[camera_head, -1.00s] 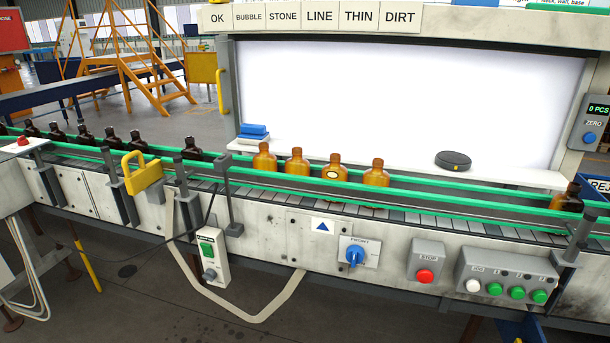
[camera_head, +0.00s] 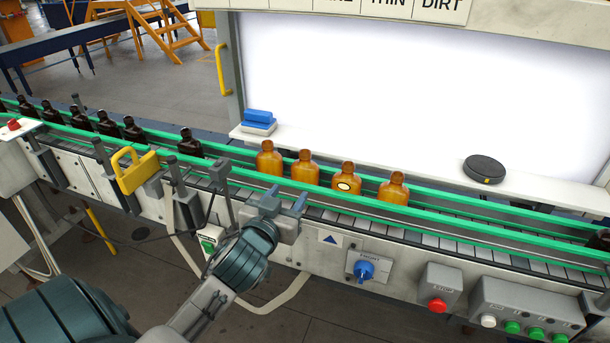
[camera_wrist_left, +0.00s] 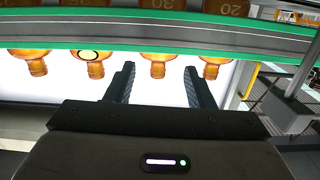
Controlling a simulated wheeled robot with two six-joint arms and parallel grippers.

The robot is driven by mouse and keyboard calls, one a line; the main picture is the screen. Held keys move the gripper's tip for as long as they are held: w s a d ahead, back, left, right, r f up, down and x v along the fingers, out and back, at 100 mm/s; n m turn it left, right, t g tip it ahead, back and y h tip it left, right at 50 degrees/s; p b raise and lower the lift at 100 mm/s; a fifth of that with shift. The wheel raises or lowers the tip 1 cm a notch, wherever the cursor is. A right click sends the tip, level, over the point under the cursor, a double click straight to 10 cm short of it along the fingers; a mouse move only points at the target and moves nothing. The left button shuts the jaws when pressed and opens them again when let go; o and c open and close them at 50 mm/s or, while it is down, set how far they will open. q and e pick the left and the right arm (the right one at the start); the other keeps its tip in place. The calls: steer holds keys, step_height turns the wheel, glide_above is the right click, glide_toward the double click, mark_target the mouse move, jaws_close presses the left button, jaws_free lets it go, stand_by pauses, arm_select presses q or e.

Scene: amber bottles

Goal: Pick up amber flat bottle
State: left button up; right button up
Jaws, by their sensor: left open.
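Several amber bottles stand upright in a row on the conveyor in front of the bright panel. From left to right in the head view they are a first bottle (camera_head: 269,160), a second (camera_head: 305,168), one with a round pale mark (camera_head: 346,179) and a last one (camera_head: 393,189). I cannot tell which is meant by flat. My left gripper (camera_head: 285,203) is open and empty, on the near side of the green rail. In the wrist view, which is upside down, the second bottle (camera_wrist_left: 156,66) shows between the fingers (camera_wrist_left: 160,85), beyond them. My right gripper is not in view.
Green rails (camera_head: 445,222) run along both sides of the conveyor. Dark bottles (camera_head: 189,143) stand further left on it. A yellow padlock-shaped part (camera_head: 130,172) and posts rise at the near edge. A blue block (camera_head: 258,117) and black disc (camera_head: 485,169) lie on the ledge behind.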

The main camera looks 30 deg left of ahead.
mark_target(303, 160)
arm_select(q)
steer(key=shift+t, duration=0.6)
steer(key=w+r, duration=0.1)
steer(key=w+r+p, duration=0.1)
steer(key=w, duration=0.1)
steer(key=w+a+r, duration=0.1)
steer(key=w, duration=0.1)
steer(key=shift+r+p, duration=0.15)
steer(key=shift+p, duration=0.2)
steer(key=shift+w+a, duration=0.1)
steer(key=shift+w, duration=0.3)
steer(key=p+x, duration=0.3)
steer(key=x, duration=0.1)
steer(key=shift+w+a, duration=0.25)
steer(key=shift+w, duration=0.1)
steer(key=shift+w+f, duration=0.2)
steer(key=shift+w, duration=0.1)
jaws_close()
